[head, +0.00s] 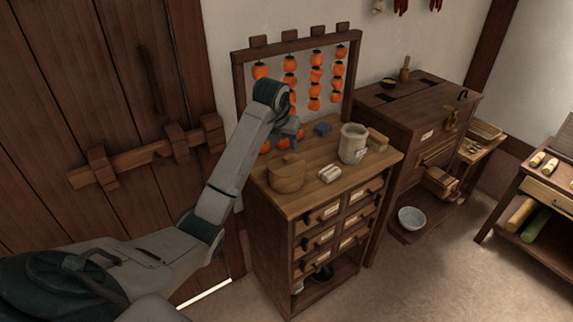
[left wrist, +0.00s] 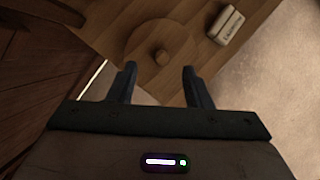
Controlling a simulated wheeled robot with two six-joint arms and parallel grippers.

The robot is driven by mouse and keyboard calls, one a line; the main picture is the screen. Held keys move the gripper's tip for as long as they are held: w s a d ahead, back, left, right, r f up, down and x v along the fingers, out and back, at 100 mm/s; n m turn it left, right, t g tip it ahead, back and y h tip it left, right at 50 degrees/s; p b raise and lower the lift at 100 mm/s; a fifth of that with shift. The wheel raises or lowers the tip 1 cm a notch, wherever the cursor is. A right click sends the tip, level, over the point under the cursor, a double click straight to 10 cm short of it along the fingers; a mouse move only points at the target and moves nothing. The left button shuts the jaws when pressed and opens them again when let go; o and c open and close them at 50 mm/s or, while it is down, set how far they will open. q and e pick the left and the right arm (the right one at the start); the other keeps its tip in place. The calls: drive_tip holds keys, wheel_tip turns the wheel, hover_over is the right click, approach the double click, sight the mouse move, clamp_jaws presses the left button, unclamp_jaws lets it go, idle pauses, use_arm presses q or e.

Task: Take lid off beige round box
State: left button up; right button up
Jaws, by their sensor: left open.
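The beige round box (head: 287,180) stands upright near the left front of the wooden cabinet top. Its lid (head: 288,160) with a small knob is on it. In the left wrist view the lid (left wrist: 147,45) shows from above, with the round knob (left wrist: 162,57) near its middle. My left gripper (head: 293,133) is above the box in the head view. In the left wrist view its two fingers (left wrist: 158,82) are apart with nothing between them, and the lid lies beyond the fingertips. My right gripper is not in view.
A small labelled pale block (head: 330,173) lies right of the box; it also shows in the left wrist view (left wrist: 226,25). A grey-beige jar (head: 353,143) and a dark stone (head: 322,129) stand farther back. A rack with strings of orange fruit (head: 315,75) rises behind.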

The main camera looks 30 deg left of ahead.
sight(287, 156)
use_arm(q)
drive_tip(key=shift+w+f, duration=0.1)
drive_tip(key=shift+f, duration=0.25)
drive_tip(key=p+x, duration=0.3)
drive_tip(key=x, duration=0.1)
drive_tip(key=shift+d+f, duration=0.1)
drive_tip(key=shift+f, duration=0.2)
drive_tip(key=shift+w+f, duration=0.1)
drive_tip(key=shift+f, duration=0.35)
clamp_jaws()
